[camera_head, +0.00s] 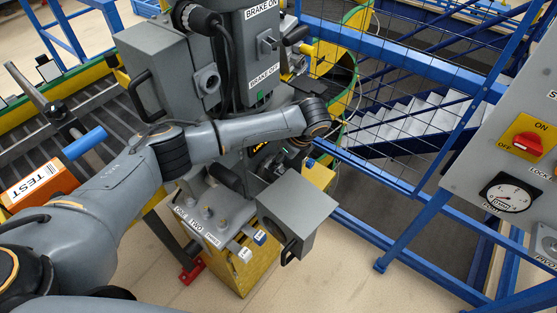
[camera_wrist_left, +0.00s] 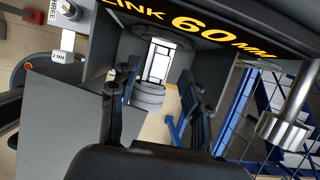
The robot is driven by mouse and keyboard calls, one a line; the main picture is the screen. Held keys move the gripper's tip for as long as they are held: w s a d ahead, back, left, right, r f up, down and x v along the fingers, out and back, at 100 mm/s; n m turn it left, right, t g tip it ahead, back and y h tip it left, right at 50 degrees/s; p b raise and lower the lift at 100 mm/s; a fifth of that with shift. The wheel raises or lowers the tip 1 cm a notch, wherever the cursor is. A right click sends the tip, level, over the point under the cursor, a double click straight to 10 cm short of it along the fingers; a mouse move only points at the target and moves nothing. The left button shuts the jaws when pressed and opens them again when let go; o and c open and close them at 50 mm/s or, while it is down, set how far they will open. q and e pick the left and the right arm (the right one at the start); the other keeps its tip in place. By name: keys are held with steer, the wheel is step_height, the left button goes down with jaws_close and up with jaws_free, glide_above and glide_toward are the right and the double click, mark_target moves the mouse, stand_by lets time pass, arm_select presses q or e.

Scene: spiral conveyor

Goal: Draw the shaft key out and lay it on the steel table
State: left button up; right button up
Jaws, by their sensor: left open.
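My left arm reaches across the head view to the grey machine housing, with its left gripper (camera_head: 272,163) low beside the housing and partly hidden. In the left wrist view the left gripper (camera_wrist_left: 153,118) is open, its two dark fingers apart with nothing clearly held between them. Beyond the fingers is a grey ringed cylinder (camera_wrist_left: 149,96) inside a recess under a "LINK 60 MM" label (camera_wrist_left: 205,27). I cannot make out the shaft key for certain. I cannot identify the steel table for certain. My right gripper is not in view.
A grey open cover (camera_head: 297,212) hangs beside a yellow stand (camera_head: 240,272) with labelled knobs. A metal coupling (camera_wrist_left: 283,131) hangs close on the right in the wrist view. Blue mesh fencing (camera_head: 395,125) and a control panel (camera_head: 510,160) stand to the right. An orange TEST box (camera_head: 38,184) is left.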

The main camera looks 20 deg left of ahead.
arm_select(q)
steer(key=shift+a+f, duration=0.2)
steer(key=shift+f, duration=0.4)
steer(key=shift+a+f, duration=0.1)
steer(key=shift+f, duration=0.2)
steer(key=shift+w+a+f, duration=0.1)
steer(key=shift+f, duration=0.25)
steer(key=shift+c, duration=0.2)
steer(key=c, duration=0.7)
jaws_close()
steer(key=shift+o, duration=0.4)
jaws_free()
jaws_close()
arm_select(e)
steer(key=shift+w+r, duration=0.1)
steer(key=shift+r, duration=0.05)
